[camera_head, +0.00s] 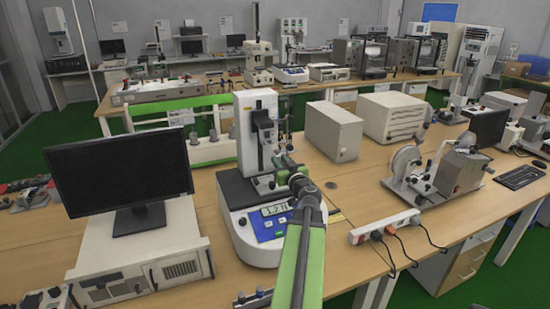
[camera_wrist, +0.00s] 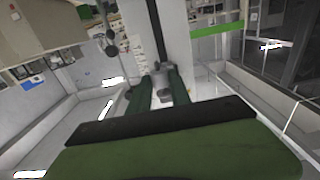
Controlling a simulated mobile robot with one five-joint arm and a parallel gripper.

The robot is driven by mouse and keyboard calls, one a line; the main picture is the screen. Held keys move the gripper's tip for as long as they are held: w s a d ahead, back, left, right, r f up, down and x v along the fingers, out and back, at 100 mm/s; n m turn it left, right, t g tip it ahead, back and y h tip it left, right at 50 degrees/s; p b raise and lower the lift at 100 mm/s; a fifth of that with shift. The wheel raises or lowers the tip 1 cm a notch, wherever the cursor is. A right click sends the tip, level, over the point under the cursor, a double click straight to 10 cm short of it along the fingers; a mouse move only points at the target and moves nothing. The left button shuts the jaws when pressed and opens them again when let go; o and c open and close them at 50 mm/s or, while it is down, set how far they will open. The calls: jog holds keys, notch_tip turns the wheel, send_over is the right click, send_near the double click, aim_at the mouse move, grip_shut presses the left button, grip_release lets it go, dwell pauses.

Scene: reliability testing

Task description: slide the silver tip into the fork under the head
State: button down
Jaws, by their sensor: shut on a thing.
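A white test stand (camera_head: 257,104) with a dark head (camera_head: 262,120) stands on the bench in the head view. Its base carries a blue panel with a lit display (camera_head: 274,210). My green arm reaches in from the bottom, and my gripper (camera_head: 284,168) is in front of the stand's column, below the head. In the wrist view my gripper (camera_wrist: 161,92) has its two green fingers shut on a small silver tip (camera_wrist: 161,82). The fork is too small and too hidden by my gripper to make out. I cannot tell whether the tip touches it.
A monitor (camera_head: 120,173) on a beige case (camera_head: 140,250) stands left of the stand. A grey box (camera_head: 333,131) is behind right, and a wheeled device (camera_head: 440,170) stands further right. A power strip (camera_head: 384,227) with cables lies at the bench's front.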

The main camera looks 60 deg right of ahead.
jog(key=x, duration=0.6)
jog(key=shift+w+a+f, duration=0.15)
jog(key=shift+w+a, duration=0.05)
dwell(0.4)
jog(key=shift+x, duration=0.8)
jog(key=shift+w+d, duration=0.1)
jog(key=shift+w, duration=0.05)
jog(key=shift+w+d, duration=0.35)
jog(key=shift+w, duration=0.15)
jog(key=shift+x, duration=0.9)
